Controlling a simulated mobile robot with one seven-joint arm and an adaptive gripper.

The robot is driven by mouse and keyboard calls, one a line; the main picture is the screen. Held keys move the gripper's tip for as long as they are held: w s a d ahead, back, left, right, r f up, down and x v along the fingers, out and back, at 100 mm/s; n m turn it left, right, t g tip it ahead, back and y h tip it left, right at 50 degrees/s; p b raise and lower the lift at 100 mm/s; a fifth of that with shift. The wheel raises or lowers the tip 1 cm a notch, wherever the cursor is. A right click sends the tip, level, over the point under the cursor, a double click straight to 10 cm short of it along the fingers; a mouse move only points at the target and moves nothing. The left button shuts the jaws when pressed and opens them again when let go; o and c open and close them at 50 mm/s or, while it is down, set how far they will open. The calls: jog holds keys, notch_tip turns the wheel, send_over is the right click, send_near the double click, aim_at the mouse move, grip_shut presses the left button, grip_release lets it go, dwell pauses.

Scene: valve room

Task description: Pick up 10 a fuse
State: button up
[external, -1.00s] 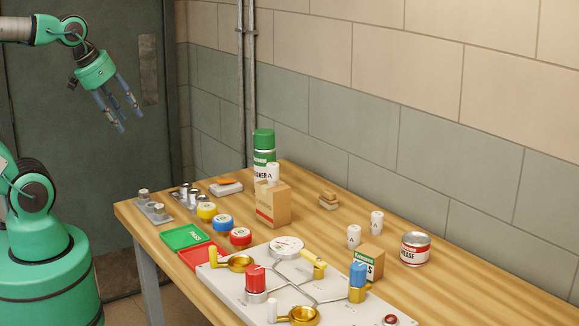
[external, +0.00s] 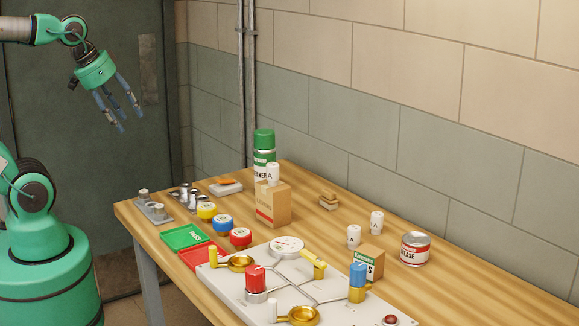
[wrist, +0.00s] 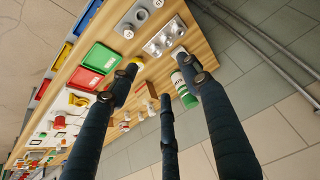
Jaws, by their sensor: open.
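Several white cylinders that look like fuses stand upright in the external view, with an "A" visible on their labels; the numbers are too small to read. One fuse (external: 273,174) stands on or just behind the tall cardboard box (external: 272,205). A second fuse (external: 354,237) and a third fuse (external: 376,222) stand on the table by the small cardboard box (external: 369,262). My gripper (external: 122,117) is open and empty, high at the left, away from the table. Its three spread fingers also show in the wrist view (wrist: 160,76).
A valve panel (external: 228,280) covers the table's front. A green-capped can (external: 263,150), a grease tin (external: 415,248), coloured jars, a green tray (external: 184,237) and a red tray (external: 200,257) stand around.

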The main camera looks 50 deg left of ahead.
jog(key=w+d+r+g+p, duration=0.1)
jog(key=w+d+r+p, duration=0.2)
jog(key=w+r, duration=0.35)
jog(key=w+d+r+p, duration=0.2)
jog(key=w+d+r, duration=0.1)
jog(key=w, duration=0.6)
jog(key=w+d+r+m+g+p, duration=0.1)
jog(key=w+d+p, duration=0.3)
jog(key=w, duration=0.5)
jog(key=m+g+p, duration=0.2)
jog(key=g+p, duration=0.2)
jog(key=p, duration=0.8)
send_over(378, 213)
notch_tip(378, 213, down, 24)
jog(key=shift+s, duration=0.15)
jog(key=shift+f, duration=4.3)
